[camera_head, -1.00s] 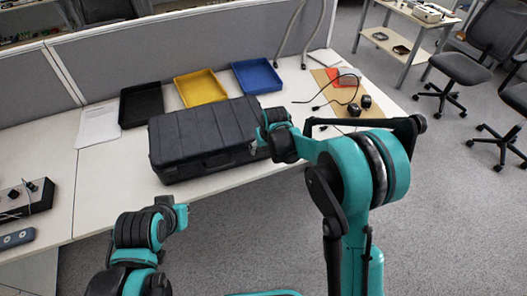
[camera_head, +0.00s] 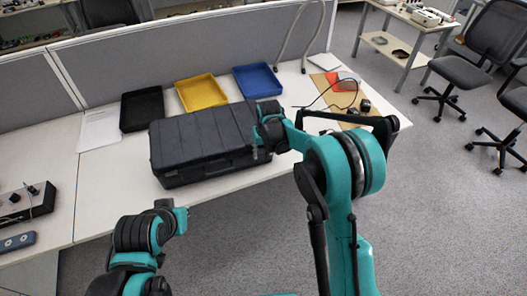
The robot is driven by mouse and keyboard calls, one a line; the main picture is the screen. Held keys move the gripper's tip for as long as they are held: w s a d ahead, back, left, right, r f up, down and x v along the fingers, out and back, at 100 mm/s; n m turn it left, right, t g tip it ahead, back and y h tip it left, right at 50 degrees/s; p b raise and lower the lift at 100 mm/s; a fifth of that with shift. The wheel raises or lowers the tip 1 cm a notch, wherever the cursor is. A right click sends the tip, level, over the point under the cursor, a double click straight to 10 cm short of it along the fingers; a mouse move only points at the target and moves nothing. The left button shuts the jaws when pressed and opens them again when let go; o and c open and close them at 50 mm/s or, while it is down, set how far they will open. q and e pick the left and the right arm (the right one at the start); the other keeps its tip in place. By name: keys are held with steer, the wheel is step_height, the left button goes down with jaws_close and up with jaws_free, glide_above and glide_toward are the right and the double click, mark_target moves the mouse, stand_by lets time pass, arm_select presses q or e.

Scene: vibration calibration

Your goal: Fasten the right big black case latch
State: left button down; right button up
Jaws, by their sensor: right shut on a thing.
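The big black case (camera_head: 205,130) lies closed on the white table, its front long side toward me. My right gripper (camera_head: 256,143) is at the right end of the case's front side, shut. The right latch is hidden behind the gripper, and the fingertips are too small to make out well. The left latch is too dark to tell clearly. My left gripper (camera_head: 182,219) is low in front of the table, apart from the case, and its fingers cannot be made out.
A black tray (camera_head: 142,110), a yellow tray (camera_head: 201,92) and a blue tray (camera_head: 257,81) stand behind the case by the grey partition. A board with a red item (camera_head: 347,78) and cables lies at right. A control box (camera_head: 24,201) sits at far left.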

steer(key=g, duration=0.1)
steer(key=w+g+p, duration=0.1)
steer(key=g, duration=0.1)
steer(key=shift+w+a+r+g+h, duration=0.2)
steer(key=shift+g+h, duration=0.1)
steer(key=shift+h, duration=0.1)
steer(key=o, duration=1.2)
steer(key=shift+c, duration=0.2)
steer(key=shift+r, duration=0.1)
step_height(320, 180, up, 12)
steer(key=w, duration=0.1)
steer(key=shift+a, duration=0.1)
